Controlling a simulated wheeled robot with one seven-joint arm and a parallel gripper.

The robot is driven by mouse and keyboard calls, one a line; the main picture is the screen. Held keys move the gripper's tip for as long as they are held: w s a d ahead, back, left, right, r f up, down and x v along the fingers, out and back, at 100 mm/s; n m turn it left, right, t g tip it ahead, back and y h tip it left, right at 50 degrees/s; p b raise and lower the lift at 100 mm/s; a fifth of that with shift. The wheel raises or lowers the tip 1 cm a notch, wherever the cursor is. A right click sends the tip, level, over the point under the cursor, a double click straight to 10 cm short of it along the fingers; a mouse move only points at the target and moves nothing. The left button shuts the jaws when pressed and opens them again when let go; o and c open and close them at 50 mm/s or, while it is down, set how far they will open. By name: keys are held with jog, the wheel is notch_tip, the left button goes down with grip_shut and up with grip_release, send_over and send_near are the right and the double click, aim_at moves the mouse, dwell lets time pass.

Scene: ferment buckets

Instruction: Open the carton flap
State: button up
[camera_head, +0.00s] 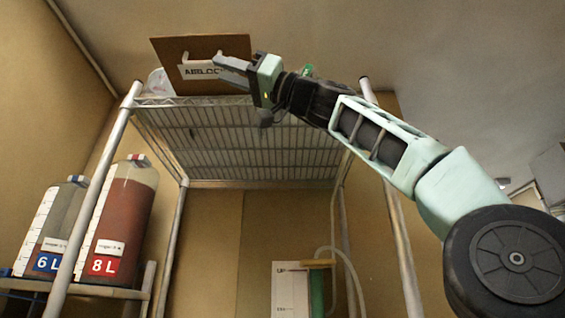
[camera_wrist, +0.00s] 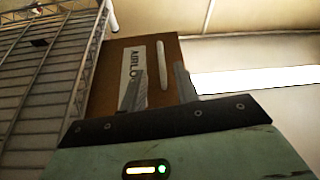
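The carton's brown front flap (camera_head: 205,47) stands at the top shelf's front edge, with a white label partly covered by my gripper. The flap also shows in the wrist view (camera_wrist: 108,72), with its label (camera_wrist: 133,68) and a white bar handle (camera_wrist: 162,62). My gripper (camera_head: 222,62) is in front of the flap's right part in the head view. In the wrist view my gripper (camera_wrist: 158,72) has its two fingers spread, and the handle appears in the gap between them. I cannot tell whether the fingers touch it. The flap looks shut; the carton's body is hidden behind it.
A wire shelf (camera_head: 240,135) on metal posts carries the carton, with a whitish object (camera_head: 158,82) left of it. Lower left, two marked buckets, 6 L (camera_head: 48,235) and 8 L (camera_head: 120,225), stand on a ledge. A white panel (camera_head: 290,290) is below. Space right of the carton looks open.

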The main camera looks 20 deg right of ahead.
jog(key=b+v, duration=0.5)
jog(key=v, duration=0.6)
jog(key=shift+d+f+b, duration=0.15)
jog(key=shift+d+b, duration=0.15)
jog(key=shift+b, duration=0.05)
